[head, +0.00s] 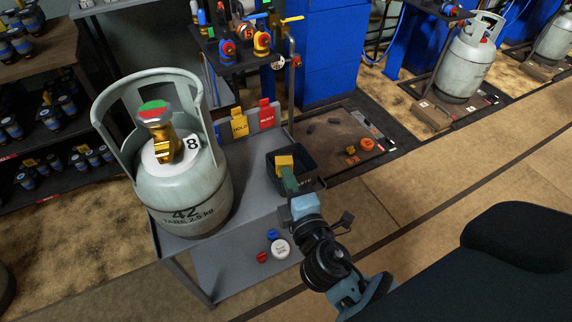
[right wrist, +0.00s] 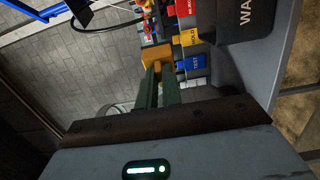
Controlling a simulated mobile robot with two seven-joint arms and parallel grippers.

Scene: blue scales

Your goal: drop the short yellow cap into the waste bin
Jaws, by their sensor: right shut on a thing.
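The short yellow cap (head: 284,161) is between the fingers of my right gripper (head: 289,180), which is shut on it. In the right wrist view, the cap (right wrist: 157,56) shows at the tips of the green fingers (right wrist: 158,72). The black waste bin (head: 313,183) stands at the right end of the grey bench. In the head view the cap overlaps the bin's opening; its height above the bin is hard to tell. In the right wrist view, the bin (right wrist: 243,22) with "WA" lettering is up and right of the cap. My left gripper is not in view.
A grey gas cylinder (head: 183,190) with a brass valve stands left on the bench (head: 245,185). A blue TEST sign (right wrist: 192,62) shows near the cap in the wrist view.

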